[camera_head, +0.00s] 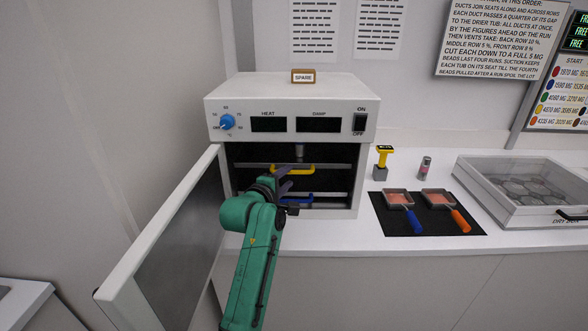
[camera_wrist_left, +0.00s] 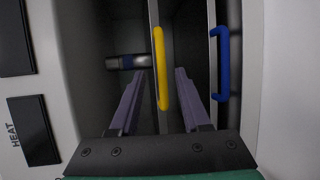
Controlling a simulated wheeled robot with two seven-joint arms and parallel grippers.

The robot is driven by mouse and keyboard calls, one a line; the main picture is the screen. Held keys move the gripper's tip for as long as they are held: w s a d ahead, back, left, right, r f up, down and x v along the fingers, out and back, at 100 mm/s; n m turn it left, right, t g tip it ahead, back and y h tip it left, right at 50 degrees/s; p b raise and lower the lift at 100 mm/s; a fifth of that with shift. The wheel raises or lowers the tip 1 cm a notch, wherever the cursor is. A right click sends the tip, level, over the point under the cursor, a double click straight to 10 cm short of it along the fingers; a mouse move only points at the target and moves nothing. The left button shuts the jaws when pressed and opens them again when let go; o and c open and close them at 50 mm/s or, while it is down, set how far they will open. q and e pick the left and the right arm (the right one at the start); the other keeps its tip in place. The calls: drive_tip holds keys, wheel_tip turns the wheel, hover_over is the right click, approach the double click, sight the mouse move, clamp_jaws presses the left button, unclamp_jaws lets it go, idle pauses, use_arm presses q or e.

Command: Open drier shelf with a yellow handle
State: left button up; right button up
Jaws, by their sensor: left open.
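The drier (camera_head: 292,108) stands on the counter with its door (camera_head: 165,255) swung open to the left. Inside, the shelf with the yellow handle (camera_head: 300,170) sits above the shelf with the blue handle (camera_head: 298,199). My left gripper (camera_head: 285,178) is at the drier's opening, its arm partly covering the lower left of the interior. In the left wrist view the two purple fingers of my left gripper (camera_wrist_left: 159,74) are apart, with the yellow handle (camera_wrist_left: 159,65) between them. Contact cannot be told. The blue handle (camera_wrist_left: 222,60) is right of both fingers. My right gripper is not in view.
On the counter right of the drier are a yellow-topped tool (camera_head: 382,160), a small jar (camera_head: 424,168) and a black mat (camera_head: 385,222) with two scoops. A lidded clear case (camera_head: 490,180) stands farther right. The open door bounds the left side.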

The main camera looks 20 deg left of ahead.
sight(293, 173)
use_arm(q)
drive_tip(key=x, duration=0.5)
drive_tip(key=shift+w+a+f, duration=0.1)
drive_tip(key=shift+w+f, duration=0.05)
drive_tip(key=shift+w, duration=0.1)
clamp_jaws()
drive_tip(key=shift+f, duration=0.1)
idle(1.0)
